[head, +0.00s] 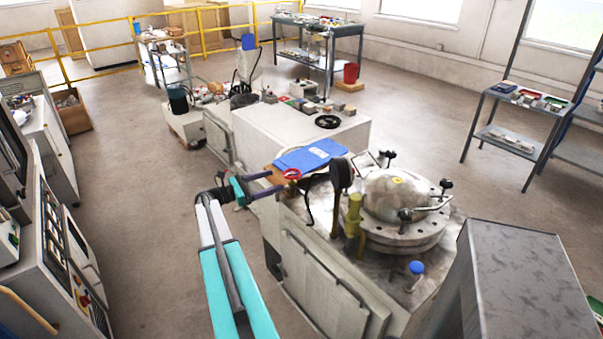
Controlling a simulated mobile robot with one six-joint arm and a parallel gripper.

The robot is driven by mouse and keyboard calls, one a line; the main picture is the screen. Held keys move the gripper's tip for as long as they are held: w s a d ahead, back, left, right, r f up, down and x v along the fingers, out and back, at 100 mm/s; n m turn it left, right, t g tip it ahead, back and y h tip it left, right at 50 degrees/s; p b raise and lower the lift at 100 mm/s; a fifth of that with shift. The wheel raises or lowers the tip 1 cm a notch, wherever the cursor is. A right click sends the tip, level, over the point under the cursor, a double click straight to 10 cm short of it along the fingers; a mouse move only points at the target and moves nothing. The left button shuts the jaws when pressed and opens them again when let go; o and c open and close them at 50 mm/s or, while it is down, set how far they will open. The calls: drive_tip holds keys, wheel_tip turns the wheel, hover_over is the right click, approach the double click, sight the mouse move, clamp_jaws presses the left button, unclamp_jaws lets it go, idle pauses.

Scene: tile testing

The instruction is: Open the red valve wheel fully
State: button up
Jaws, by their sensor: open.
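The red valve wheel (291,174) is small in the head view, at the left edge of the machine top near a blue sheet. Its centre looks pale. My gripper (279,180) is open, with its two purple fingers apart and pointing right toward the wheel. The fingertips are close to the wheel's left side. I cannot tell whether they touch it or are around its rim. The wheel's mount and stem are hard to make out.
Right of the wheel stand a dark round gauge (341,175), a brass valve body (354,213) and a domed metal vessel (396,197) with clamps. A blue knob (416,267) is nearer. A grey cabinet (520,285) stands front right. Open floor lies left of the machine.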

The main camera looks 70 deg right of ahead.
sight(292, 174)
drive_tip(key=shift+s+d, duration=0.1)
drive_tip(key=shift+s, duration=0.05)
drive_tip(key=p+x, duration=0.3)
drive_tip(key=x, duration=1)
drive_tip(key=shift+s+d+f, duration=0.1)
drive_tip(key=shift+s+d, duration=0.05)
drive_tip(key=c, duration=1)
